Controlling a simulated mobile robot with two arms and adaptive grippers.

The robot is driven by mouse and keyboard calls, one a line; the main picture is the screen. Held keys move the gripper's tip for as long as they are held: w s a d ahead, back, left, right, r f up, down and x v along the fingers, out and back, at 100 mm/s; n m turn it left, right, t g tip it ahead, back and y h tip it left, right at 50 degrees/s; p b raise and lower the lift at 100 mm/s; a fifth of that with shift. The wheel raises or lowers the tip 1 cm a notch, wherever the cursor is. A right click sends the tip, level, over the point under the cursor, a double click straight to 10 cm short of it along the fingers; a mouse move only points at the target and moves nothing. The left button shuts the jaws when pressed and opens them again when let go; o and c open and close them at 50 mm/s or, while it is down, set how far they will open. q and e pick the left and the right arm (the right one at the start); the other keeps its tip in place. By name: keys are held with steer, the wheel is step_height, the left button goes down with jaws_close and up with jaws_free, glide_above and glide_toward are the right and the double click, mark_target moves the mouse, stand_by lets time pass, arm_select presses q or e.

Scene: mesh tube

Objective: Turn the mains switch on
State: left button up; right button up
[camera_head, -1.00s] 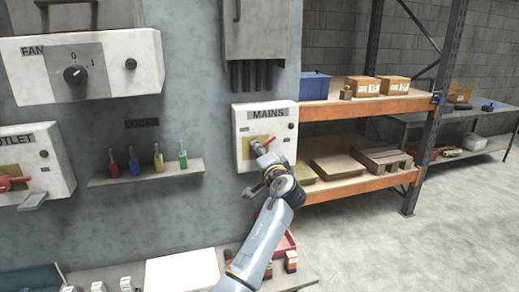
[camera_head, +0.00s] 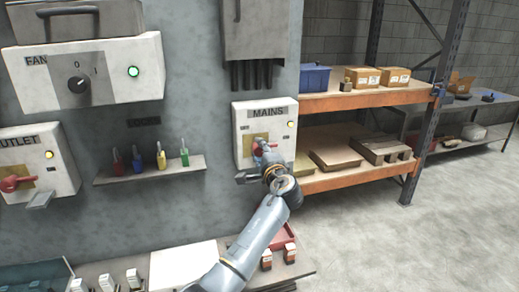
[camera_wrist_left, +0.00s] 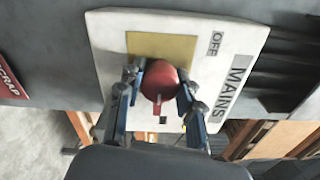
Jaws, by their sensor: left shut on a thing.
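The mains box (camera_head: 264,118) is a white panel labelled MAINS on the grey wall, left of the shelving. A small light near its right edge (camera_head: 286,125) glows yellow. Its switch is a red knob on a yellow plate, clear in the left wrist view (camera_wrist_left: 158,82). My left gripper (camera_head: 262,152) is at the switch and partly covers it in the head view. In the left wrist view its two fingers (camera_wrist_left: 157,92) stand on either side of the red knob, shut on it. My right gripper does not show.
A ledge with several coloured locks (camera_head: 150,172) lies between. Below is a bench (camera_head: 185,262). Orange shelving (camera_head: 365,103) stands right.

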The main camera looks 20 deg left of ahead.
arm_select(q)
steer(key=shift+r, duration=0.1)
stand_by(0.3)
steer(key=o, duration=1.2)
steer(key=shift+w+a, duration=0.1)
steer(key=v, duration=1.2)
